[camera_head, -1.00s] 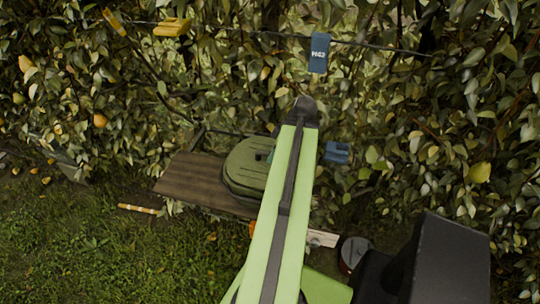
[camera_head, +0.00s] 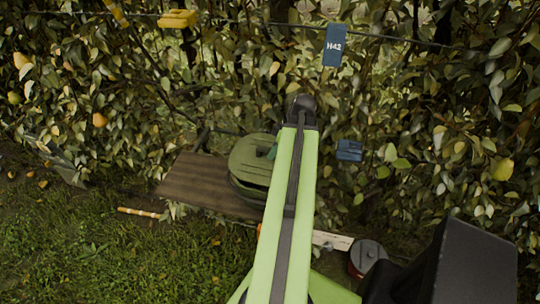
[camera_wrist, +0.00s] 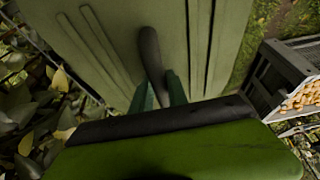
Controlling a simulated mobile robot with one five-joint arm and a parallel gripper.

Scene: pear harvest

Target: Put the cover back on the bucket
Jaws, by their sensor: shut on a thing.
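The green bucket (camera_head: 245,188) stands on a brown wooden board (camera_head: 195,182) in the head view, its right side hidden by my arm. The green ribbed cover (camera_head: 252,157) is over its top, with a dark line between cover and bucket; I cannot tell whether it is fully seated. In the wrist view the cover (camera_wrist: 105,45) fills the upper middle, with a dark handle (camera_wrist: 150,55) standing up from it. My gripper (camera_wrist: 158,92) is shut on that handle with its teal fingers. In the head view only a bit of teal finger shows beside my arm.
A leafy hedge rises close behind the board. A blue tag (camera_head: 333,45) hangs from a wire, and a blue clip (camera_head: 349,150) is lower down. A bamboo stick (camera_head: 138,212) lies on the grass. A red tin (camera_head: 367,258) stands right. A fruit crate (camera_wrist: 285,80) is at right.

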